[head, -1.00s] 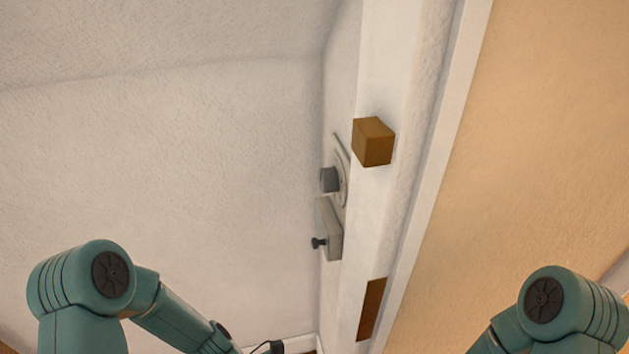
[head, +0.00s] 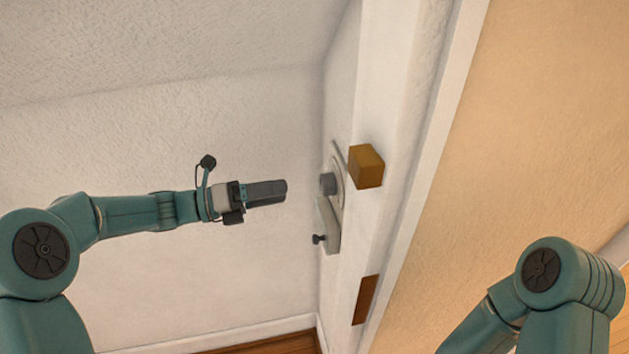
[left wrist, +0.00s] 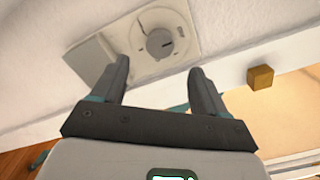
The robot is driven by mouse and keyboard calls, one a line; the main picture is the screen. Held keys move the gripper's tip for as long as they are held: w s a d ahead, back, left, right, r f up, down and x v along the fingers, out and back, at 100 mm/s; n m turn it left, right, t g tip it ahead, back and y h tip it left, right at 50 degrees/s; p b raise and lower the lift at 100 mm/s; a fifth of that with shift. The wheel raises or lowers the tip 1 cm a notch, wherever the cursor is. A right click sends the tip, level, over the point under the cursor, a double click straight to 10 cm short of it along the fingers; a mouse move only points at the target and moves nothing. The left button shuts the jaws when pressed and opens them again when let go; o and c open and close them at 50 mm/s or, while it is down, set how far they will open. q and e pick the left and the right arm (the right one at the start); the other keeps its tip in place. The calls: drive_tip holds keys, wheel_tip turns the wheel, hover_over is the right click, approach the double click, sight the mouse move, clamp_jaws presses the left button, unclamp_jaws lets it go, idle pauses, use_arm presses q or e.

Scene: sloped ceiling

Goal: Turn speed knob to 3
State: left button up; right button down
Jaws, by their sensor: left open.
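My right gripper is out of view; only the right arm shows.
A pale grey box (head: 328,226) with a small dark knob (head: 318,239) sits beside the dial plate. A brown block (head: 367,167) sticks out from the wall to the right. A brown strip (head: 366,299) is lower down.

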sight(321, 185)
use_arm(q)
drive_tip(key=p+x, duration=0.1)
drive_tip(key=x, duration=0.7)
drive_tip(key=shift+d, duration=0.25)
drive_tip(key=shift+f, duration=0.1)
drive_tip(key=c, duration=1.1)
